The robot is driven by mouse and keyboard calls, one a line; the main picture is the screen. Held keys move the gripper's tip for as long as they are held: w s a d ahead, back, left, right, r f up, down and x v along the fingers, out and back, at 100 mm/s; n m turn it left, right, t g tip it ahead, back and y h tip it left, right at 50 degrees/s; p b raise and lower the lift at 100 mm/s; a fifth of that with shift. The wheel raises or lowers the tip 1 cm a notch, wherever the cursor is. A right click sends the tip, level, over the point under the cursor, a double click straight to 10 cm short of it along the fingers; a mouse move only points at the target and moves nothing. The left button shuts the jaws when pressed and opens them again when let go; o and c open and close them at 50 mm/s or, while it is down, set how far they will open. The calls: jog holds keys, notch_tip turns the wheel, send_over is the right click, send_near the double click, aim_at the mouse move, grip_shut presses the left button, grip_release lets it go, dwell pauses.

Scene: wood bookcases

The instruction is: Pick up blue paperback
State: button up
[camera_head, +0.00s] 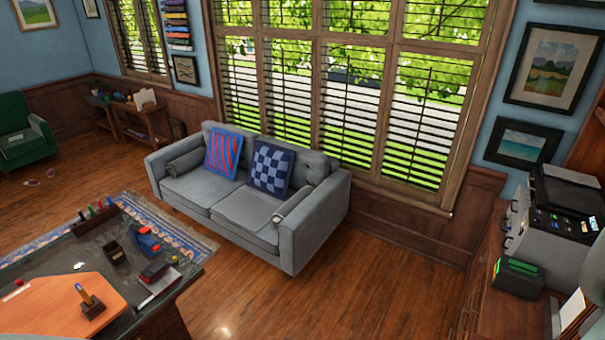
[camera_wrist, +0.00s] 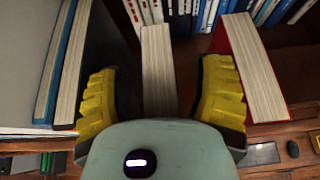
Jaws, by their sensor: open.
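In the wrist view, my gripper (camera_wrist: 160,70) is open, with one yellow finger on each side of a book (camera_wrist: 157,60) whose pale page edges face me. Its cover colour is hard to make out, so I cannot tell whether it is the blue paperback. A blue-covered book (camera_wrist: 50,62) stands upright to the left of the left finger, beside a thick book with pale pages (camera_wrist: 74,65). I cannot tell whether the fingers touch the middle book. The head view shows neither my gripper nor these books clearly.
A red-covered book (camera_wrist: 251,68) stands close to the right finger. Behind is a row of books (camera_wrist: 185,8) with white and blue spines. A dark flat object (camera_wrist: 263,154) lies at lower right. The head view shows a grey sofa (camera_head: 245,195), a desk (camera_head: 125,265), a printer (camera_head: 550,225) and open wood floor.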

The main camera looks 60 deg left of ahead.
jog(key=shift+w+d+f, duration=0.2)
jog(key=shift+w+d, duration=0.05)
jog(key=shift+d, duration=0.25)
grip_shut()
dwell(0.4)
